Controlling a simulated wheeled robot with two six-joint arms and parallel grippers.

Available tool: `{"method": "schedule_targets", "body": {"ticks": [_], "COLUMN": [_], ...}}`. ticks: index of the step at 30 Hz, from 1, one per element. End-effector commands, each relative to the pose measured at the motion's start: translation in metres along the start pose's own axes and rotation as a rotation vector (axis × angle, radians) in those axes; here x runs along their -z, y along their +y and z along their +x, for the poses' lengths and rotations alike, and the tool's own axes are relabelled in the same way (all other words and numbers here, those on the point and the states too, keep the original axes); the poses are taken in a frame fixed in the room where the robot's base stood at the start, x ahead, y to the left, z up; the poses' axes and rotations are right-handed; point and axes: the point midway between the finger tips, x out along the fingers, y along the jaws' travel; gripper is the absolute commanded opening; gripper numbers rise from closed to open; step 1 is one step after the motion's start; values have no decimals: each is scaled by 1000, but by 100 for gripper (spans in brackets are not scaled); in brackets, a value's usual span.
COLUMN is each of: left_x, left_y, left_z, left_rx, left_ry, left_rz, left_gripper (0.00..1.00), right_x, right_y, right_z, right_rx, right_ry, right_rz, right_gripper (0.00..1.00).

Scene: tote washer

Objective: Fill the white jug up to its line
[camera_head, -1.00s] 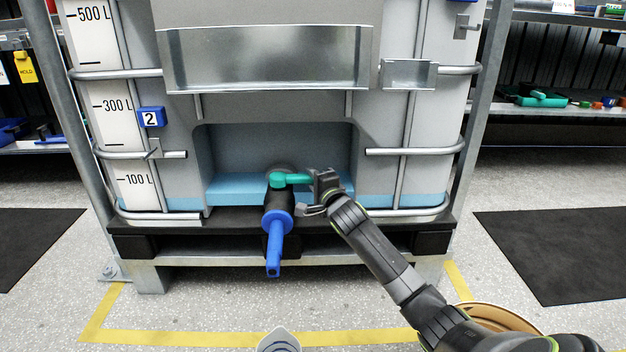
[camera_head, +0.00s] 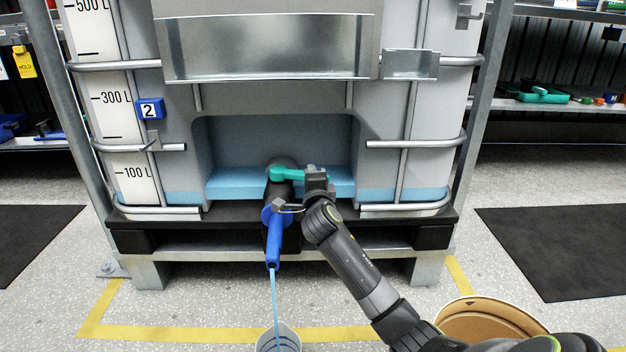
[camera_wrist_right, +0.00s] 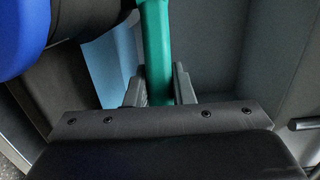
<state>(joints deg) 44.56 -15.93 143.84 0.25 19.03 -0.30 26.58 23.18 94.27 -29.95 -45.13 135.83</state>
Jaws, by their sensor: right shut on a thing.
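The white jug (camera_head: 261,346) stands at the bottom edge of the head view, cut off by the frame. A thin blue stream (camera_head: 274,305) runs from the blue spout (camera_head: 274,247) down into its mouth. The jug's line and the liquid level cannot be made out. The green valve handle (camera_head: 290,173) points right from the dark valve on the tank. My right gripper (camera_head: 306,176) is shut on this handle, which also shows between its fingers in the right wrist view (camera_wrist_right: 157,50). My left gripper is not in view.
The grey tank (camera_head: 275,140) with litre marks stands on a pallet (camera_head: 350,240) behind the valve. A round tan container (camera_head: 490,318) stands at lower right, beside my right arm. Yellow floor tape (camera_head: 180,333) runs in front. Shelves stand at both sides.

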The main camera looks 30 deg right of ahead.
Motion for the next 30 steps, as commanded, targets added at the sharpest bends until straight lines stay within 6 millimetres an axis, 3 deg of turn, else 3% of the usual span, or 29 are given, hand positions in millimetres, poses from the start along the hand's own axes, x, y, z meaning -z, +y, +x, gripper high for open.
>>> {"method": "schedule_targets", "body": {"ticks": [13,14,18,30], "left_x": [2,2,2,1], "left_y": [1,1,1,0], "left_z": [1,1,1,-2], "left_rx": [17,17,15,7], "left_ry": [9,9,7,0], "left_rz": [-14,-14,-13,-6], "left_gripper": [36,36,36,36], "right_x": [-1,-1,-1,-3], "right_y": [1,1,1,0], "right_z": [-4,-4,-4,-4], "right_rx": [-3,-3,-2,-1], "right_ry": [36,36,36,32], "right_rz": [3,3,3,3], "right_gripper": [0,24,43,44]}}
